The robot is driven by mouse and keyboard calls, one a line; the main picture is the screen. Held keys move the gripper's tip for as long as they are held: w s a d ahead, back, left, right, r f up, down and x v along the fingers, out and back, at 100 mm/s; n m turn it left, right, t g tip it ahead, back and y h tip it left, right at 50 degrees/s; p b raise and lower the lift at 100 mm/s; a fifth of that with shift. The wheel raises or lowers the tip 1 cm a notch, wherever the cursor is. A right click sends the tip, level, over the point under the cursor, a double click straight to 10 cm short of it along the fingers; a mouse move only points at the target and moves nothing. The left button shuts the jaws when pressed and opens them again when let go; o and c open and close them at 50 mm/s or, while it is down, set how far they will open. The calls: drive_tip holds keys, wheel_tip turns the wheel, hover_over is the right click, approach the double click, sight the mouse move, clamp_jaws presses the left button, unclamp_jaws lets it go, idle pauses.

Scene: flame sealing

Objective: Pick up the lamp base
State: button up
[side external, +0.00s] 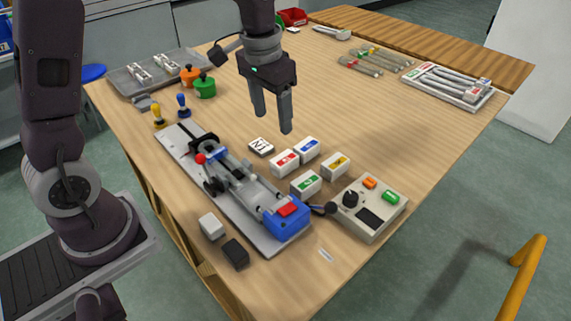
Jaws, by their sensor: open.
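My gripper (272,122) is open and empty, pointing down above the middle of the wooden table. No thing in view can be clearly told as the lamp base. Two round pots with black knobs, one orange (188,78) and one green (204,90), stand to the left of my gripper. A small yellow-topped piece (159,116) and a blue-topped piece (183,107) stand in front of them. A long grey fixture (262,215) with a blue end block (287,222) lies at the front left, apart from my gripper.
Several white blocks with coloured labels (284,165) sit below my gripper. A control box (367,212) stands at the front right. A grey tray (122,82) is at the back left, a rod tray (460,92) at the right.

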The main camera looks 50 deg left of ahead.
drive_tip(key=g, duration=0.1)
hover_over(284, 158)
drive_tip(key=f, duration=0.9)
drive_tip(key=shift+s+d+f, duration=0.15)
drive_tip(key=shift+s, duration=0.05)
drive_tip(key=f, duration=0.7)
drive_tip(key=shift+w+f, duration=0.1)
drive_tip(key=shift+w, duration=0.1)
clamp_jaws()
